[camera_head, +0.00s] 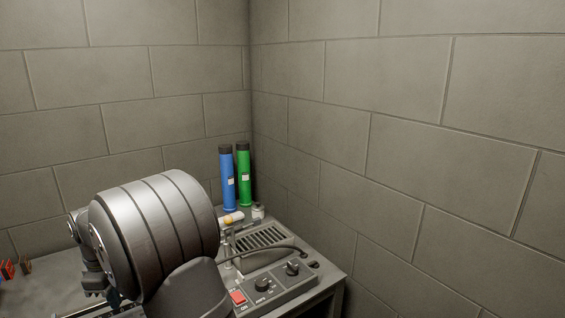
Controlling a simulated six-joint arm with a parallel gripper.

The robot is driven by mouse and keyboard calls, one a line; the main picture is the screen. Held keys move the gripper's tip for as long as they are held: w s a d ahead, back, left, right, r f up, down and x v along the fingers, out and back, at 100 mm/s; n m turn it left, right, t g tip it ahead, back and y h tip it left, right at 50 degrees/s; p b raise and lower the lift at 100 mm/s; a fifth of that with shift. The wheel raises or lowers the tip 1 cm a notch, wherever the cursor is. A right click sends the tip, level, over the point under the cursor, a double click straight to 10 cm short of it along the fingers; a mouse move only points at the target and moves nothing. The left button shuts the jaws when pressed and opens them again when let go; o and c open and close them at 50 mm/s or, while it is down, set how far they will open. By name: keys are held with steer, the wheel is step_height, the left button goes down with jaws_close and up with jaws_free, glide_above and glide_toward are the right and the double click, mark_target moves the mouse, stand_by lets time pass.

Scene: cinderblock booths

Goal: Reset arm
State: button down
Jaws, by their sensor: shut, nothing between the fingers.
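My arm's large ribbed silver joint (155,235) fills the left foreground. My gripper (95,292) shows small and dark at the left, low over the table and partly hidden behind this joint. It points downward, is shut and holds nothing. The joint hides much of the table behind it.
A grey bench unit (262,262) with a slotted grille, black knobs and a red switch (238,297) stands right of my arm. Blue (227,180) and green (243,178) tubes stand upright in the corner. Small red and orange items (9,269) lie far left. Cinderblock walls close the back and right.

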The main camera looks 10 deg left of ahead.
steer(key=shift+r, duration=0.65)
stand_by(1.1)
step_height(320, 180, down, 9)
steer(key=shift+s+d+r, duration=0.1)
steer(key=shift+s+r, duration=0.05)
steer(key=shift+s+d+f, duration=0.2)
steer(key=shift+s+d, duration=0.95)
steer(key=shift+d, duration=0.05)
steer(key=shift+w+a, duration=0.55)
steer(key=shift+a, duration=0.05)
steer(key=shift+r, duration=2.8)
